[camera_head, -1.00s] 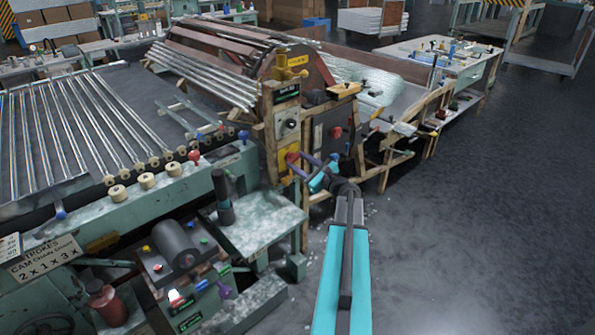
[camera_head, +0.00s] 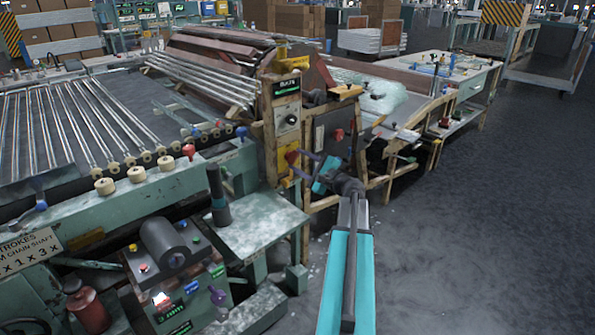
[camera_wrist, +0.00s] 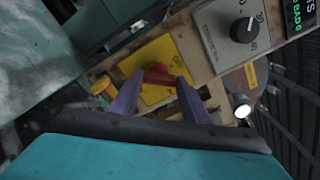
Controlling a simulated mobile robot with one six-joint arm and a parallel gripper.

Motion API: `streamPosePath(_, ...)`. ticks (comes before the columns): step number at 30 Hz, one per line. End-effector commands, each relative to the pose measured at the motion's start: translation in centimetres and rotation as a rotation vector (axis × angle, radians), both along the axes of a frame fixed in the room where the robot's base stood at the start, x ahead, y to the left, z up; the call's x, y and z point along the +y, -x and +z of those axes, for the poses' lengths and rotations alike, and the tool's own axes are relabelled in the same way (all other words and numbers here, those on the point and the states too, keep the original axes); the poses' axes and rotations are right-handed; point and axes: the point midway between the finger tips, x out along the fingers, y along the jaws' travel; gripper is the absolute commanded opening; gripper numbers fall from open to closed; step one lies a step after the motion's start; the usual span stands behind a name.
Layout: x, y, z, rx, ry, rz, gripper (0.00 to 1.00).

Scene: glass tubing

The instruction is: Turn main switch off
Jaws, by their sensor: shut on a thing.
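The main switch looks to be a red knob (camera_wrist: 157,72) on a yellow plate (camera_wrist: 160,52), seen in the wrist view. The purple fingers of my gripper (camera_wrist: 156,84) stand on either side of the knob and are shut on it. The knob's sides are partly hidden by the fingers. In the head view my gripper (camera_head: 296,163) reaches to the front post of the machine, at the yellow plate (camera_head: 287,181) below a grey dial box. The knob's turned position is hard to read.
A grey box with a black dial (camera_wrist: 243,29) sits beside the yellow plate, with a green-lit display (camera_wrist: 298,14) past it. Another red knob (camera_head: 339,134) is on a dark panel to the right. A worn metal table (camera_head: 255,230) stands at left. Floor at right is clear.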

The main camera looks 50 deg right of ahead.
Motion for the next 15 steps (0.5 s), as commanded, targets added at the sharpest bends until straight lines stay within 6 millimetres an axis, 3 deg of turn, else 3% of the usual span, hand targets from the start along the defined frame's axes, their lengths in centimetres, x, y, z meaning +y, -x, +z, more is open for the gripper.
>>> streamPosePath(15, 0.22, -0.35, -0.05, 0.014, 0.325, 0.002, 0.2)
